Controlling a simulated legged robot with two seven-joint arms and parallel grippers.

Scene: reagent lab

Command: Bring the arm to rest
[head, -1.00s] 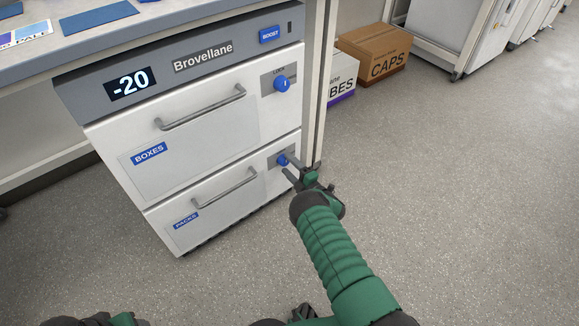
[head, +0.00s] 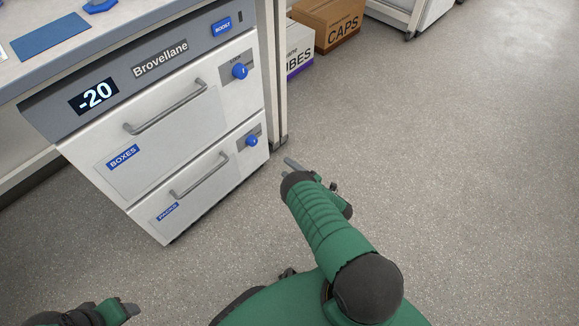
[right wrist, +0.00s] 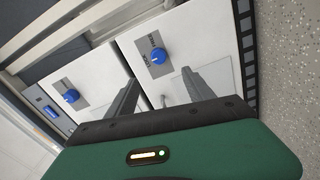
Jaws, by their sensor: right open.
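My right arm is green with a dark wrist, and its gripper (head: 290,165) is in front of and to the right of the freezer's lower drawer, apart from it. In the right wrist view the two dark fingers of the right gripper (right wrist: 162,98) are spread, with nothing between them. My left gripper (head: 128,308) shows only in part at the bottom left of the head view; its jaws are not clear. The white Brovellane freezer (head: 150,130) has two shut drawers. The lower drawer's blue lock knob (head: 252,141) is free of the gripper.
The upper drawer has a blue lock knob (head: 240,71) and a bar handle (head: 166,108). A brown CAPS box (head: 328,24) and a white box (head: 299,50) stand on the floor behind. A bench top (head: 60,62) is above the freezer. Open floor (head: 450,170) lies to the right.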

